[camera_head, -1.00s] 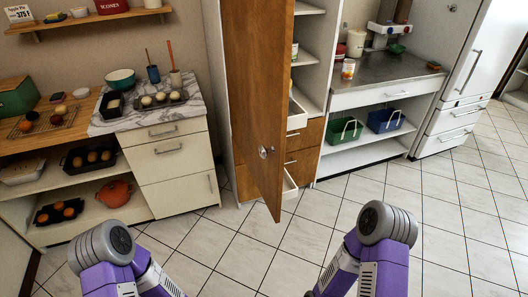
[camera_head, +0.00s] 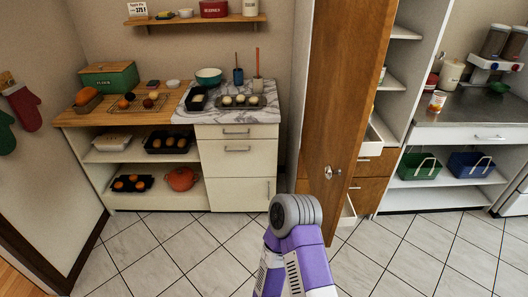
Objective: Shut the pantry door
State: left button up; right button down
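The pantry door (camera_head: 342,120) is a tall brown wooden panel with a metal knob (camera_head: 328,173). It stands wide open, swung out toward me. Behind it is the pantry cabinet (camera_head: 398,65), with white shelves and brown drawers (camera_head: 371,188) below. One arm of mine, purple and grey, shows at the lower middle, below and left of the knob and apart from the door. Neither gripper is visible in the head view.
Green and blue baskets (camera_head: 419,167) sit on a low shelf at right. The tiled floor in front is clear.

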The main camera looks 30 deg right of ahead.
aim_at(342, 50)
jog(key=u, duration=0.4)
jog(key=i, duration=1.15)
jog(key=z, duration=1.2)
